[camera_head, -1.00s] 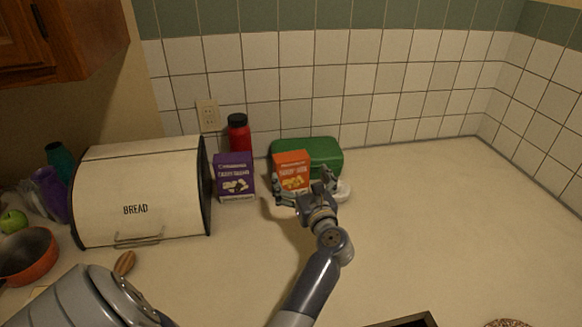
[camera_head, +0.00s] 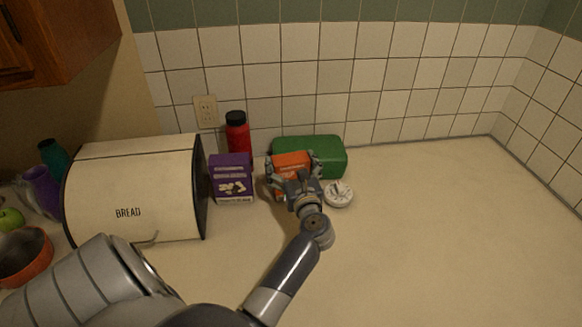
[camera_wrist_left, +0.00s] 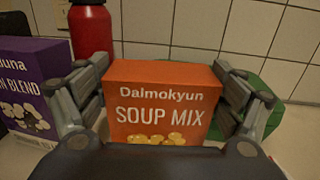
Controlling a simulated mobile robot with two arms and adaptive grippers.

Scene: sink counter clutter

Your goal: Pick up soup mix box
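The soup mix box (camera_head: 291,160) is orange and stands upright on the counter in front of the green container. Its front label, "SOUP MIX", faces me in the left wrist view (camera_wrist_left: 160,103). My left gripper (camera_head: 292,172) is open around the box, with one finger on each side. In the left wrist view the fingertips (camera_wrist_left: 160,68) lie very close to the box's side edges; I cannot tell if they touch. The gripper hides the lower part of the box in the head view. My right gripper is not in view.
A purple box (camera_head: 232,178) stands just left of the soup mix box. A red bottle (camera_head: 238,137) is behind, and a green container (camera_head: 330,155) sits behind right. A white round object (camera_head: 338,194) lies right of the gripper. A bread box (camera_head: 130,190) stands left. The right counter is clear.

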